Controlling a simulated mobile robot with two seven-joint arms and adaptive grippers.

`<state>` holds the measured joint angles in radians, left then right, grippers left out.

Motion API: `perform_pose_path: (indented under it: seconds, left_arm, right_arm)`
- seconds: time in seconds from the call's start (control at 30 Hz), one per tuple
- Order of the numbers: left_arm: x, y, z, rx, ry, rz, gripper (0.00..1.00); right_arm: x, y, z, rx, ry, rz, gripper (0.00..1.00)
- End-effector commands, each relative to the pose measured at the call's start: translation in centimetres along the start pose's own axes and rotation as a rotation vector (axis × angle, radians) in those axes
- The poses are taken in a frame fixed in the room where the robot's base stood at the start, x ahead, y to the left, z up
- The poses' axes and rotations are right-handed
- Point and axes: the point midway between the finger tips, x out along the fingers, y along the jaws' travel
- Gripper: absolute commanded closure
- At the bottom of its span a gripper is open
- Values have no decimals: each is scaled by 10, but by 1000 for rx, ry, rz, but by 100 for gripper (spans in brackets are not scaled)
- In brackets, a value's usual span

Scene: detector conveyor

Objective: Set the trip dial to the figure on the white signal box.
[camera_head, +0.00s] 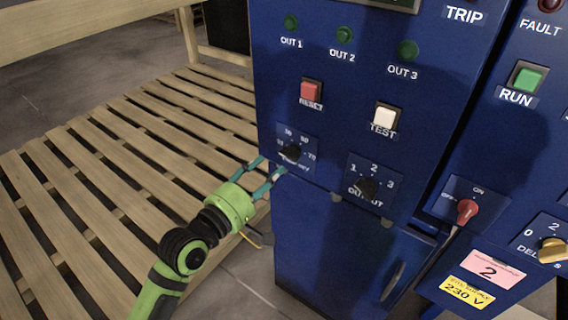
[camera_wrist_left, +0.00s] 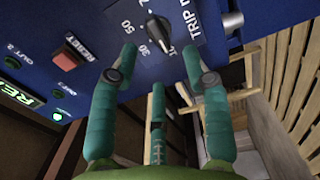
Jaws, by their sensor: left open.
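The trip dial is a black knob (camera_head: 291,152) on a dark blue plate with white figures, low on the left of the blue cabinet front. In the left wrist view the dial (camera_wrist_left: 158,28) shows with figures such as 30 and 50 beside it; I cannot tell for sure which figure it points to. My left gripper (camera_head: 269,167) is open, with teal fingers spread just in front of and below the dial. In the left wrist view its fingertips (camera_wrist_left: 159,62) flank the dial plate, apart from the knob. The white signal box is not recognisable in either view.
The output dial (camera_head: 366,188) sits right of the trip dial. A red reset button (camera_head: 311,91) and white test button (camera_head: 386,117) are above. Farther right are a red switch (camera_head: 467,210) and a yellow knob (camera_head: 553,249). Wooden slats (camera_head: 100,170) lie to the left.

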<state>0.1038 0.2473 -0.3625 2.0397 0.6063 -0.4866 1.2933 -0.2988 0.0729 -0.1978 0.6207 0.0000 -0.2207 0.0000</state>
Motion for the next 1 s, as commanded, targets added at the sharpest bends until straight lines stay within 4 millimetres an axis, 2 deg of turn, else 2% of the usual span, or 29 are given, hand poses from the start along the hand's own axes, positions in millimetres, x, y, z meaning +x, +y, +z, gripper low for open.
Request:
perform_pose_path:
  seconds: [0.1,0.43,0.6,0.83,0.93,0.97,1.0]
  left_arm:
    - [12,6,1,-9,-5,8,52]
    - [59,5,1,-5,-2,7,52]
    - [68,4,1,-4,-1,6,52]
    - [68,4,1,-4,-1,6,52]
    - [68,4,1,-4,-1,6,92]
    - [68,4,1,-4,-1,7,96]
    - [68,4,1,-4,-1,7,96]
  right_arm:
    - [-3,4,3,0,-5,5,60]
    - [-8,8,8,-3,-12,10,60]
    - [-9,8,6,-5,-10,10,60]
    - [-8,7,4,-7,-6,8,60]
    - [-8,6,3,-6,-4,6,60]
    - [-8,5,2,-6,-4,6,60]
    - [-8,4,2,-6,-3,5,60]
